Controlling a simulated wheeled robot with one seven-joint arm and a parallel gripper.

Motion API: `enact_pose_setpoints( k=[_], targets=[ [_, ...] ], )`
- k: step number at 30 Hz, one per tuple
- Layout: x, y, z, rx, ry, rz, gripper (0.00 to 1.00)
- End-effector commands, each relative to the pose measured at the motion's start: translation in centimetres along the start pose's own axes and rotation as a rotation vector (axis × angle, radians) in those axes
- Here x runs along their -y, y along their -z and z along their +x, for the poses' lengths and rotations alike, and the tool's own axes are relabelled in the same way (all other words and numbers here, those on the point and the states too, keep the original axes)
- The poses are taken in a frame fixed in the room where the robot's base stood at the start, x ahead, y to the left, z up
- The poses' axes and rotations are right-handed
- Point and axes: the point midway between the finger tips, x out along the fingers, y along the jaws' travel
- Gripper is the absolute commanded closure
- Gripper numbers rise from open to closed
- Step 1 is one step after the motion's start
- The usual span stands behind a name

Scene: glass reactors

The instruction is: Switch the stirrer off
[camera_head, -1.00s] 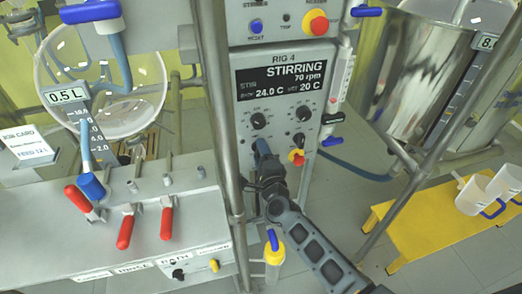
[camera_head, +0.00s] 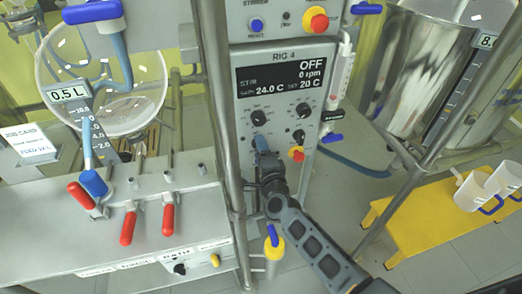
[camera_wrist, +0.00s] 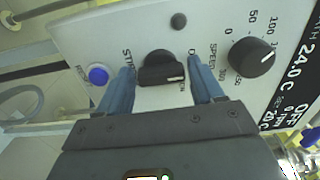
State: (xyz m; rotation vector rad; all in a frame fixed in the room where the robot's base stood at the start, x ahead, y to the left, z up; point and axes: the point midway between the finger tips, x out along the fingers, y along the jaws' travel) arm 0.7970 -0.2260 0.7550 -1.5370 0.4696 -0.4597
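The Rig 4 panel's display (camera_head: 285,78) reads OFF, 0 rpm in the head view. My gripper (camera_head: 261,146) is at the lower left of that panel. In the wrist view, a black rotary switch (camera_wrist: 161,72) with a white mark stands between the two blue fingers of my gripper (camera_wrist: 160,80). The fingers are apart, one on each side of the switch, with narrow gaps seeming to show. The switch's label is partly hidden by the fingers. In the head view my gripper hides the switch.
A scale knob (camera_wrist: 251,57) and a blue button (camera_wrist: 98,75) flank the switch. A metal post (camera_head: 222,130) stands close on the left. A yellow bench (camera_head: 425,215) with white jugs is at right.

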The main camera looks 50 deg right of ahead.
Motion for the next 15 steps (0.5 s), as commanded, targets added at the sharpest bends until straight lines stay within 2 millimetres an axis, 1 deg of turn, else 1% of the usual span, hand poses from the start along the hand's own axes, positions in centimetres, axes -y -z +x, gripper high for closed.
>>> enact_pose_setpoints(
  k=[1, 4, 11, 15],
  targets=[
    [0.01, 0.03, 0.0, -0.001, 0.0, 0.001, 0.29],
    [0.02, 0.06, 0.01, -0.001, 0.001, 0.001, 0.19],
    [0.03, 0.08, 0.03, -0.002, 0.001, 0.005, 0.19],
    [-0.23, 0.1, 0.01, -0.002, 0.001, 0.073, 0.19]
  ],
)
